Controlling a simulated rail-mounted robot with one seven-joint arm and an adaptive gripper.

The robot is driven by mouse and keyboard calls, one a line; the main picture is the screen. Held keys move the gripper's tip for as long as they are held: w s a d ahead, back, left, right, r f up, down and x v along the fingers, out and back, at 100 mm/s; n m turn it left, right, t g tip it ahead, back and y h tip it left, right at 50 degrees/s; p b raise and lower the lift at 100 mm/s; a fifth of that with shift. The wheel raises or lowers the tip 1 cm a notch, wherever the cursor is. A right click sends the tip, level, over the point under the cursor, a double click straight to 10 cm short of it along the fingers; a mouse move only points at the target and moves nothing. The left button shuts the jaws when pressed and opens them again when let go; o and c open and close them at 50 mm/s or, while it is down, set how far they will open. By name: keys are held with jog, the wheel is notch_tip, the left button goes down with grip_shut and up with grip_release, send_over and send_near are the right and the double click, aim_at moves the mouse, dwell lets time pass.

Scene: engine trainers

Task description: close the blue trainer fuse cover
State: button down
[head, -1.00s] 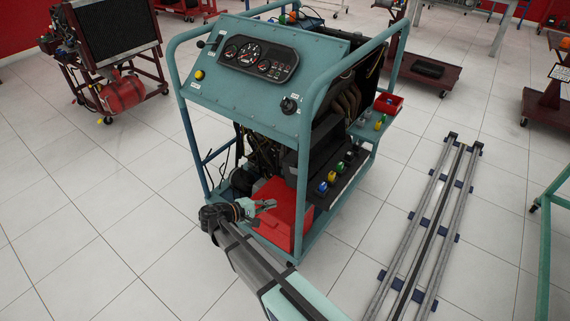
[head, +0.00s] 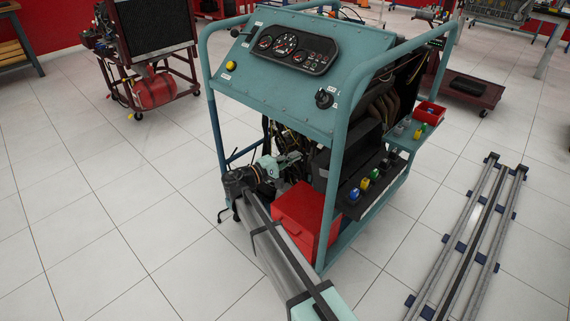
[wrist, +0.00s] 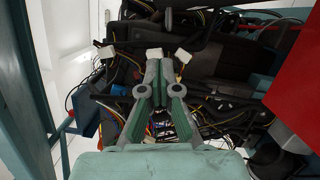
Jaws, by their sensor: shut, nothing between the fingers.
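The blue trainer (head: 262,85) is a teal frame with a gauge panel on top, standing mid-picture in the head view. My gripper (head: 298,157) is at its open front, below the panel and above the red box. In the wrist view, my gripper (wrist: 160,62) has its fingers together with nothing between them. It points at wiring, hoses and dark engine parts. Pale connectors (wrist: 103,51) lie near the fingertips. I cannot pick out the fuse cover for certain in either view, nor tell whether it stands open.
The red box (head: 296,212) sits low at the trainer's front. A teal post (wrist: 22,90) stands at left in the wrist view, and a red surface (wrist: 300,75) at right. Rails (head: 470,240) lie on the floor at right.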

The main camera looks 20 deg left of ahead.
jog(key=w+d+b, duration=0.1)
jog(key=d, duration=0.5)
jog(key=shift+w+r, duration=0.3)
jog(key=shift+r, duration=0.15)
jog(key=shift+d, duration=0.15)
